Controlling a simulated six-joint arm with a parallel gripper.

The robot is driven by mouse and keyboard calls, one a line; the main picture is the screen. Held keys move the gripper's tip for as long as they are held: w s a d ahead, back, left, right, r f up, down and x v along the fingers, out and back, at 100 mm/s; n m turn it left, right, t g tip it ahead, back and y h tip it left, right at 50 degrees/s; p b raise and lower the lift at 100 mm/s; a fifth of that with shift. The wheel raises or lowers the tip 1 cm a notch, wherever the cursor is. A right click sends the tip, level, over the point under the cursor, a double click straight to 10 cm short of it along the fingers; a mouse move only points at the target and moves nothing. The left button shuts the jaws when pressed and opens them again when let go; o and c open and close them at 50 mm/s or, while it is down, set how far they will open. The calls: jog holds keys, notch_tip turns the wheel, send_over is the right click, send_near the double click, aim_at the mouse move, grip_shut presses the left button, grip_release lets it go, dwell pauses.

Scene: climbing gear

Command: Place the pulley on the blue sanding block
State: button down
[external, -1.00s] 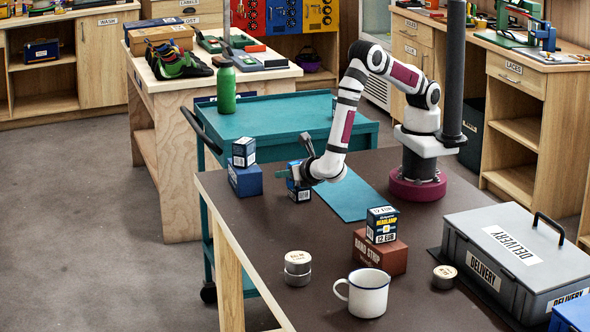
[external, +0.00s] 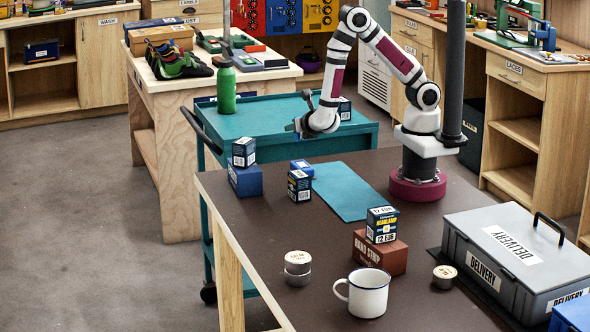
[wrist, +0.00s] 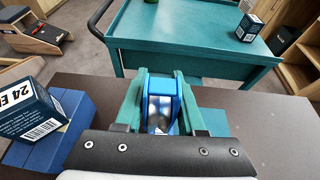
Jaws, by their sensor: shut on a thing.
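My gripper (external: 302,128) is raised above the far edge of the brown table. In the wrist view its green fingers are shut on the pulley (wrist: 160,104), which has blue side plates and a shiny metal middle. A larger blue block (external: 245,182) lies at the table's left edge with a small labelled box (external: 244,152) standing on it; the block also shows at the left of the wrist view (wrist: 75,110).
A teal mat (external: 350,190) lies beside my base. A red block (external: 381,256) carries another box (external: 382,225). Round tins (external: 297,265), a white mug (external: 367,294) and a grey delivery case (external: 515,250) stand nearer. A teal cart (external: 270,120) stands behind the table.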

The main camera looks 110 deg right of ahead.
aim_at(299, 161)
jog(key=f, duration=0.2)
jog(key=s+d+f, duration=0.1)
jog(key=f, duration=0.4)
jog(key=shift+s+d+f, duration=0.1)
jog(key=shift+s+d, duration=0.1)
jog(key=shift+d, duration=0.2)
jog(key=shift+f, duration=0.35)
jog(key=shift+f, duration=0.2)
jog(key=c, duration=0.5)
grip_release()
